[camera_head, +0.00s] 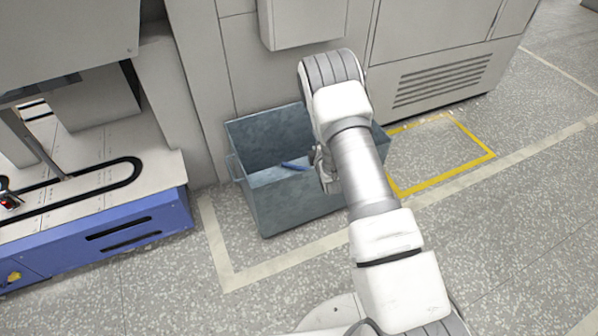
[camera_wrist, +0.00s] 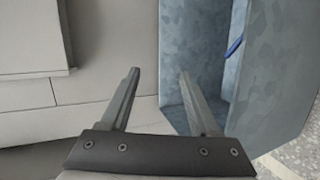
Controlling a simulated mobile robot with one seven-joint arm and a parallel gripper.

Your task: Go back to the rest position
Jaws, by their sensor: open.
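My gripper (camera_wrist: 159,75) is open in the wrist view, with its two fingers apart and nothing between them. In the head view my gripper (camera_head: 323,170) is partly hidden by my own arm and is in front of the blue-grey bin (camera_head: 290,210). The bin's wall also shows close by on the right of the wrist view (camera_wrist: 285,75). A blue item (camera_head: 295,165) lies in or at the bin; it shows as a thin blue edge in the wrist view (camera_wrist: 235,47). My arm hides part of the bin.
A machine with a blue base (camera_head: 100,240) and a black looped track stands at left. Grey cabinets (camera_head: 425,60) stand behind the bin. A yellow floor outline (camera_head: 445,182) right of the bin is empty. The speckled floor (camera_head: 520,220) at right is clear.

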